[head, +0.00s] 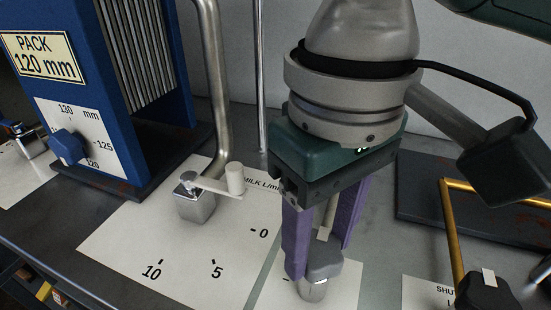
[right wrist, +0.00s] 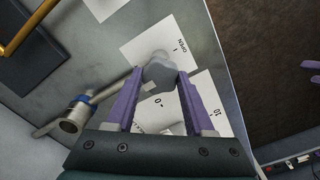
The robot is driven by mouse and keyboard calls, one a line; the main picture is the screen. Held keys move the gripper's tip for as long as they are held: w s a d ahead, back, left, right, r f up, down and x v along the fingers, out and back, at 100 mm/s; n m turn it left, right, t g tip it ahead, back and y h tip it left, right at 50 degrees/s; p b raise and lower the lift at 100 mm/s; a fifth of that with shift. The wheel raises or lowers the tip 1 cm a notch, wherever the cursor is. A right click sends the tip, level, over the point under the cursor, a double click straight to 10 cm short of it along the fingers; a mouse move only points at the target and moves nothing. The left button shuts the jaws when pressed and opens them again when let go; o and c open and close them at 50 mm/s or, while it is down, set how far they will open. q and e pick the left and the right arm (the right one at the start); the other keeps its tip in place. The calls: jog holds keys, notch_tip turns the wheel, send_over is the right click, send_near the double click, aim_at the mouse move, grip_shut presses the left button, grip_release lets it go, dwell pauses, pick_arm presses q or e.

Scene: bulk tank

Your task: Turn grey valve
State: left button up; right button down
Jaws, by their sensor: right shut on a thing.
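The grey valve knob (head: 325,262) sits on a short metal body (head: 313,290) above a white card on the bench. My right gripper (head: 320,257), with purple fingers, points down over it and is shut on the knob. In the right wrist view the grey knob (right wrist: 159,74) lies between the two fingertips (right wrist: 160,79). The card (right wrist: 140,50) beneath it reads "OPEN". The fingers hide part of the knob in the head view.
A bent steel pipe (head: 215,90) and a blue plate pack (head: 80,110) stand behind. A yellow-handled lever (head: 452,230) stands at right.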

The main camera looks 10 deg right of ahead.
jog(key=shift+r+n+p, duration=0.25)
jog(key=shift+n+p, duration=0.25)
jog(key=shift+p, duration=0.45)
jog(key=n+p, duration=0.5)
jog(key=p, duration=0.1)
jog(key=shift+n+p, duration=0.4)
jog(key=n+p, duration=0.2)
jog(key=n, duration=0.1)
jog(key=shift+n, duration=0.3)
jog(key=n+p, duration=0.2)
jog(key=n, duration=0.1)
jog(key=shift+f+n, duration=0.1)
jog(key=shift+n, duration=0.2)
jog(key=n+p, duration=0.1)
jog(key=n, duration=0.3)
jog(key=shift+a+n, duration=0.1)
jog(key=shift+n, duration=0.2)
jog(key=n, duration=0.4)
jog(key=shift+n, duration=0.3)
jog(key=n, duration=0.2)
jog(key=shift+n, duration=0.4)
jog(key=n, duration=0.3)
jog(key=shift+f+n, duration=0.1)
jog(key=shift+n, duration=0.2)
jog(key=n, duration=0.4)
jog(key=shift+n, duration=0.3)
